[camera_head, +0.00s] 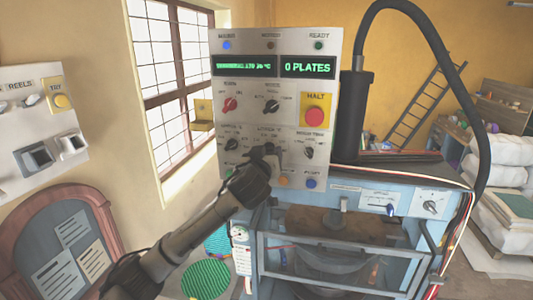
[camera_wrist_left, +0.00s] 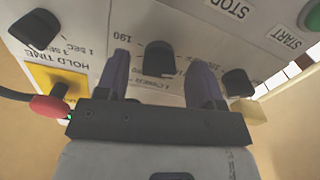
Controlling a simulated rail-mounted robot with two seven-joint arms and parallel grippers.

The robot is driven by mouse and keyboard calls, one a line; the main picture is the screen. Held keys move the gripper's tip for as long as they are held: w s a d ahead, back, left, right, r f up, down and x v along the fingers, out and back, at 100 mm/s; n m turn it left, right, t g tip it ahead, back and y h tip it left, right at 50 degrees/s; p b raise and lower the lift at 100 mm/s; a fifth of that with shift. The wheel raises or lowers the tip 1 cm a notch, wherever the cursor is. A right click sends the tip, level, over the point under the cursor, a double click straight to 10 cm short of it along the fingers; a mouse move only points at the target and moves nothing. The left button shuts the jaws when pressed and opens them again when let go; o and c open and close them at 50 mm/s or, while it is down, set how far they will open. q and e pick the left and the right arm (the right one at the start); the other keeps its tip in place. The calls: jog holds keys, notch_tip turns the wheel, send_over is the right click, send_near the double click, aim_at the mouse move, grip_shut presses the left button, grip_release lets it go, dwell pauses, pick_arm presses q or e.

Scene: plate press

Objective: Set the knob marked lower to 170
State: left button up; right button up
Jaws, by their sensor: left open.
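The grey control panel (camera_head: 258,90) stands upright with labelled knobs. My left gripper (camera_head: 265,152) is in front of its lower row, at the middle knob, whose label seems to read LOWER. The gripper and wrist mostly hide that knob in the head view. In the left wrist view, which is upside down, the black lower knob (camera_wrist_left: 160,58) shows between the two open fingers of my left gripper (camera_wrist_left: 162,72). A 190 mark is printed beside it. I see no clear contact, and the knob's exact setting is not readable. My right gripper is not in view.
Another black knob (camera_head: 231,144) is left of the gripper and the hold-time knob (camera_head: 309,151) is right of it. The red HALT button (camera_head: 315,115) is above right. Coloured buttons line the panel's bottom. A black hose (camera_head: 355,115) rises at the panel's right.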

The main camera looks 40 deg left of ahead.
pick_arm(q)
jog(key=shift+w, duration=0.1)
jog(key=shift+c, duration=0.4)
jog(key=c, duration=0.9)
jog(key=shift+o, duration=0.2)
